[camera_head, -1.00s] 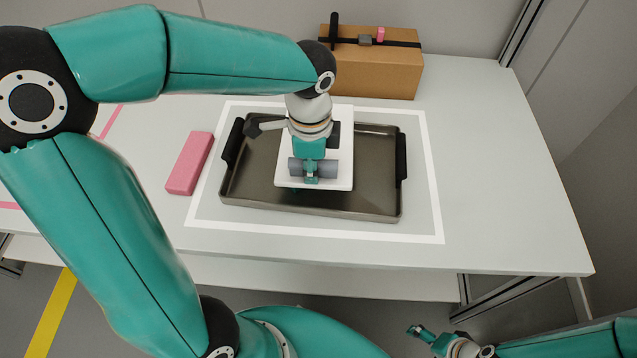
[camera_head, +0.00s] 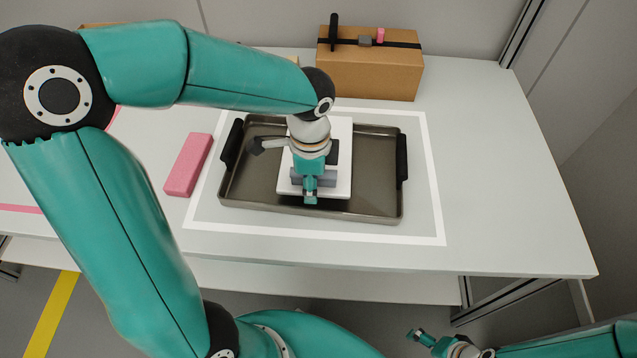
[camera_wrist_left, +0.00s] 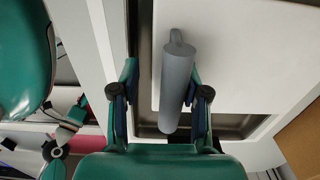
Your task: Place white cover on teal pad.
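The white cover (camera_head: 341,182) is a flat white panel with a grey cylindrical handle (camera_head: 328,179), lying over the middle of the dark metal tray (camera_head: 375,180). In the left wrist view the cover (camera_wrist_left: 235,60) fills the right side, and the handle (camera_wrist_left: 177,88) lies between my fingers. My left gripper (camera_head: 310,196) is at the handle; in the wrist view its fingers (camera_wrist_left: 164,92) stand apart, with a clear gap on the handle's left. No teal pad shows. My right gripper (camera_head: 420,338) is low at the bottom right, away from the table, too small to read.
The tray sits inside a white outlined rectangle on the pale table (camera_head: 500,190). A pink block (camera_head: 188,164) lies left of the tray. A cardboard box (camera_head: 370,75) with a black strap stands behind it. The table's right side is clear.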

